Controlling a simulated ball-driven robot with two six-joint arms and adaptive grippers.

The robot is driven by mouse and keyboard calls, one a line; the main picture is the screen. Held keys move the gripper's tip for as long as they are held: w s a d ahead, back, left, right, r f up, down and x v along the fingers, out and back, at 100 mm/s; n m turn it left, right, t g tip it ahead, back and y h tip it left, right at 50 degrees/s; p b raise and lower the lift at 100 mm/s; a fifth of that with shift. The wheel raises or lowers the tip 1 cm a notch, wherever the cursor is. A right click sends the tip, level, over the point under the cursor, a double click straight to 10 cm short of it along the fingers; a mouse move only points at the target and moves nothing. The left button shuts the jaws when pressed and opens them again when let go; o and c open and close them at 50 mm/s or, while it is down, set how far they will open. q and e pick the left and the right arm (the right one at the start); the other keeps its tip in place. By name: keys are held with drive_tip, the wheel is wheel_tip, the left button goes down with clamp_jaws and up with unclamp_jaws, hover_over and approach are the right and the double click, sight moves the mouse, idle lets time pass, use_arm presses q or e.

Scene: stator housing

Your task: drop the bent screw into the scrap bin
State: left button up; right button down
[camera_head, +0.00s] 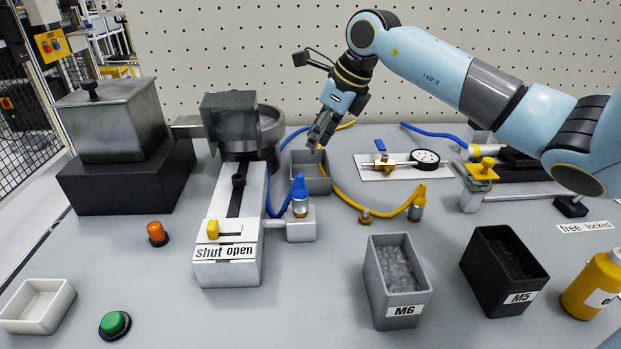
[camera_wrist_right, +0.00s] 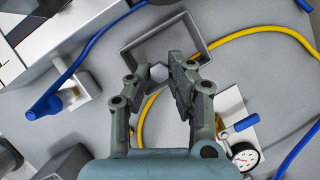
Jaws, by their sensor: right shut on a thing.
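My right gripper (camera_head: 320,138) hangs over the back middle of the bench with its fingers pointing down. In the right wrist view its fingertips (camera_wrist_right: 158,74) are closed on a small grey piece with a hexagonal end (camera_wrist_right: 158,72), which looks like the head of the bent screw. The shank is hidden, so I cannot see the bend. A grey open bin (camera_head: 313,187), which appears to be the scrap bin, lies just below the gripper. In the wrist view the bin's rim (camera_wrist_right: 202,38) shows behind the fingertips, and the screw is above and apart from it. My left gripper is not in view.
A yellow hose (camera_head: 338,200) and blue hose run beside the bin. A feeder with a slide (camera_head: 228,270) stands left, a gauge plate (camera_head: 372,172) right. M6 (camera_head: 402,311) and M5 (camera_head: 520,298) bins and a white tray (camera_head: 38,318) are nearer the front.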

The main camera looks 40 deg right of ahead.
drive_tip(key=c, duration=1.1)
unclamp_jaws()
drive_tip(key=shift+c, duration=0.2)
drive_tip(key=shift+d+r, duration=0.1)
drive_tip(key=shift+r, duration=0.05)
drive_tip(key=v, duration=1.1)
drive_tip(key=shift+s+r, duration=0.2)
drive_tip(key=shift+r, duration=0.15)
